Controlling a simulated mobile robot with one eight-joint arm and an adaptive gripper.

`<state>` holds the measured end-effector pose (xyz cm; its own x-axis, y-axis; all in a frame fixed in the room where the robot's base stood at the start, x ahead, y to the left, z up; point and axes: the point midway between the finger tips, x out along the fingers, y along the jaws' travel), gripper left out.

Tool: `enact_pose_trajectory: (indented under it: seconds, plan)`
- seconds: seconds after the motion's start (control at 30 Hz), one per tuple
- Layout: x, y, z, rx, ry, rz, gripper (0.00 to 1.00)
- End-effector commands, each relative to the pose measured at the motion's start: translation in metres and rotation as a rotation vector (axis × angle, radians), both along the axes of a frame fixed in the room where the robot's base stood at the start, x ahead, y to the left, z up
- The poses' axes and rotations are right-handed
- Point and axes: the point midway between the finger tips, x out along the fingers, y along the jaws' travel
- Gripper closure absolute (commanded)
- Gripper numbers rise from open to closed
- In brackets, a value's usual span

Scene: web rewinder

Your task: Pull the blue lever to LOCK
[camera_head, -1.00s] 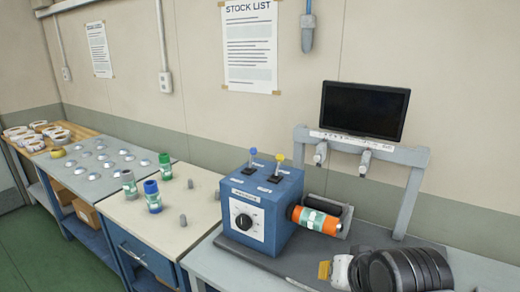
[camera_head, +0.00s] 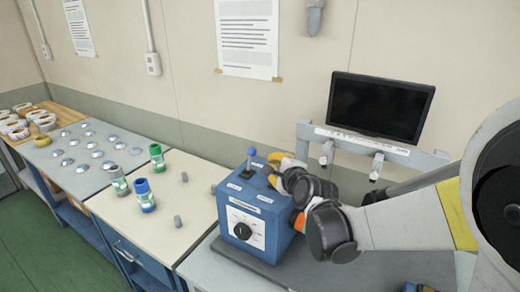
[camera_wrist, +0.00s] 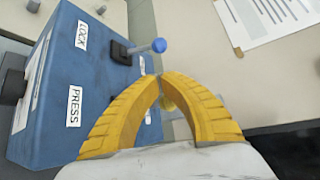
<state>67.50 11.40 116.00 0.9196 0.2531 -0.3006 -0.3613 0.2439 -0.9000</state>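The blue lever (camera_head: 252,152) stands on top of the blue control box (camera_head: 232,213). In the wrist view its round blue knob (camera_wrist: 159,45) is on a thin stem from a black base, just beyond my fingertips. A LOCK label (camera_wrist: 82,38) lies beside that base on the box (camera_wrist: 60,110). My gripper (camera_wrist: 159,79) has yellow ribbed fingers whose tips come together, with nothing seen held at the tips. In the head view my gripper (camera_head: 272,162) is just right of the blue lever, apart from it.
A PRESS label (camera_wrist: 74,107) is nearer on the box. A monitor (camera_head: 380,105) on a grey frame stands behind my arm. Cans, including a blue-capped one (camera_head: 145,196), stand on the left bench.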

Motion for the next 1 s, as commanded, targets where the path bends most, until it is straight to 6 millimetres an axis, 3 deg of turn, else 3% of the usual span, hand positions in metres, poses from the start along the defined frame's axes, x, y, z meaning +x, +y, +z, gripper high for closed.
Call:
enact_pose_trajectory:
  seconds: [0.37,0.8,1.0]
  plan:
    - [0.005,0.002,-0.003,-0.002,0.0,0.001,1.0]
    - [0.072,0.02,-0.026,-0.004,0.001,0.002,1.0]
    - [0.089,0.025,-0.03,-0.004,0.001,0.002,1.0]
